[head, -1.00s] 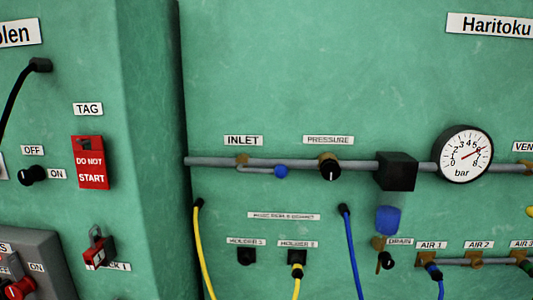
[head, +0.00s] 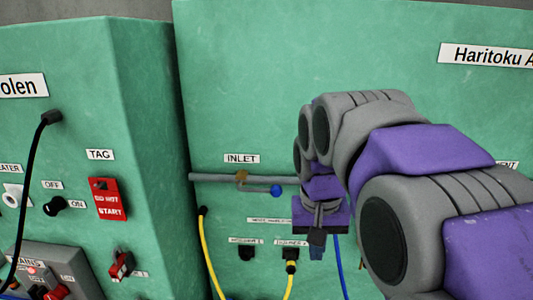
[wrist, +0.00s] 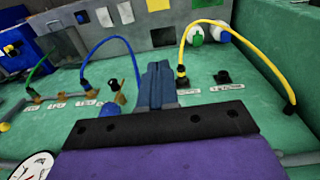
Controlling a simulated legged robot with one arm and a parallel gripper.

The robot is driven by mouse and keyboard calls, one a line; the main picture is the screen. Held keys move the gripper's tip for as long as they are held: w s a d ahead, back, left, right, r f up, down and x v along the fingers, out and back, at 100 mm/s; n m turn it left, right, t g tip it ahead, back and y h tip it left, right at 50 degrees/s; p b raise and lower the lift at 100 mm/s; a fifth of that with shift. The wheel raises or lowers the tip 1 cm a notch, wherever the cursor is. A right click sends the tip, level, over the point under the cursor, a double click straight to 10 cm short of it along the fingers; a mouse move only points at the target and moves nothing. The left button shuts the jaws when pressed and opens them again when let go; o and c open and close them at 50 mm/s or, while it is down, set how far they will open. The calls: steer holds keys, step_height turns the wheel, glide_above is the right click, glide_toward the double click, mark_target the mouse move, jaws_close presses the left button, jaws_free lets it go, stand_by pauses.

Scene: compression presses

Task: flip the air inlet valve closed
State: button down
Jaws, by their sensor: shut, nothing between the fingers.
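The air inlet valve (head: 241,177) is a brass fitting on the grey pipe under the INLET label (head: 242,158) in the head view. Its lever runs to the right, roughly along the pipe and just below it, and ends in a blue ball knob (head: 277,191). My gripper (head: 317,237) is to the right of and below the knob, apart from it in the picture. Its fingers (wrist: 157,84) are together and empty in the wrist view. The valve does not show in the wrist view. My arm hides the pressure knob and gauge in the head view.
A yellow hose (head: 206,250) hangs below the valve, and a blue hose (head: 340,265) hangs by my gripper. Holder sockets (head: 246,253) are low on the green panel. The gauge (wrist: 35,166) shows in the wrist view. The panel above the INLET label is clear.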

steer(key=w+a+r+t+p, duration=0.1)
steer(key=w+a+r+p, duration=0.4)
steer(key=r, duration=0.4)
steer(key=w+a+r+p, duration=0.5)
steer(key=w+r+p, duration=0.1)
steer(key=r, duration=0.4)
steer(key=shift+w+a+r+t, duration=0.15)
steer(key=shift+w+a+t, duration=0.2)
steer(key=shift+w, duration=0.4)
step_height(320, 180, down, 14)
steer(key=w, duration=0.2)
steer(key=shift+w+r+p, duration=0.15)
steer(key=shift+w+p, duration=0.15)
steer(key=shift+p, duration=0.05)
